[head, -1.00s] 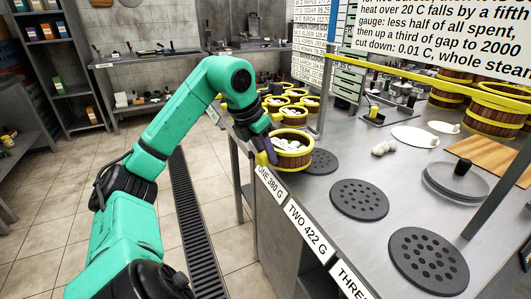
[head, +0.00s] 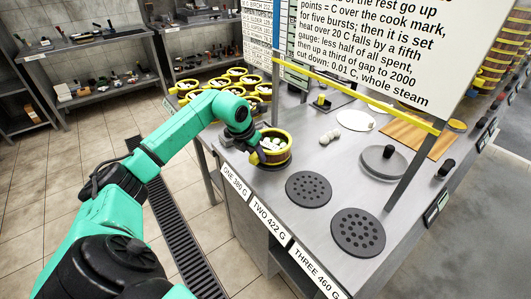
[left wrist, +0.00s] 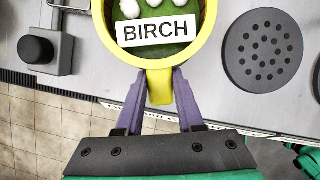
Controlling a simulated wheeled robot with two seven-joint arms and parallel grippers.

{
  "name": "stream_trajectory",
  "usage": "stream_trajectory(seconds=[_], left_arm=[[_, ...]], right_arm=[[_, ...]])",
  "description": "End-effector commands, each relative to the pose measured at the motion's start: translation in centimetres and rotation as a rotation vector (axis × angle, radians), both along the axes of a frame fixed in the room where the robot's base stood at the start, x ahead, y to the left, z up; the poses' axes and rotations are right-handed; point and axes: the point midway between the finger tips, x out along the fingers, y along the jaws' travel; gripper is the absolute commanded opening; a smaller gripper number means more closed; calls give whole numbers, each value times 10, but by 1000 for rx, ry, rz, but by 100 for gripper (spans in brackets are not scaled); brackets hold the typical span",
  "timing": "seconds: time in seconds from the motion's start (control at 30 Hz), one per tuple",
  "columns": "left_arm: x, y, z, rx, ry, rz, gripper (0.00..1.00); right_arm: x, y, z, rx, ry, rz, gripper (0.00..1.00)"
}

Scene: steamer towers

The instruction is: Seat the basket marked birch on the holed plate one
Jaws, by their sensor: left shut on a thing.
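The birch basket (head: 276,158), a round wooden steamer with yellow bands and white buns inside, shows its BIRCH card (left wrist: 156,33) in the left wrist view. My left gripper (left wrist: 160,88) is shut on the yellow tab at its rim; in the head view the gripper (head: 250,142) is at the basket's left side. My right gripper is not in view.
Holed plate two (head: 308,189) and holed plate three (head: 358,232) are bare. Several other baskets (head: 232,73) stand at the back left.

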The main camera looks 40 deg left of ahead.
Motion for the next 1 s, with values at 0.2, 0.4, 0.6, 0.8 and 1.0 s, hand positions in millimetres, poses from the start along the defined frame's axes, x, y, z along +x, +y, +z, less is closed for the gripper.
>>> stream_trajectory(seconds=[0.2, 0.4, 0.6, 0.8, 1.0], left_arm=[[0, 0, -1, 0, -1, 0, 0], [0, 0, -8, 0, -1, 0, 0], [0, 0, -14, 0, -1, 0, 0], [0, 0, -12, 0, 0, 0, 72], [-1, 0, -13, 0, 1, 0, 72]], right_arm=[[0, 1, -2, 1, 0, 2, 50], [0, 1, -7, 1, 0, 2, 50], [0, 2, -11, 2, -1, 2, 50], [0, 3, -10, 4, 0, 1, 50], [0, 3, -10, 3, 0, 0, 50]])
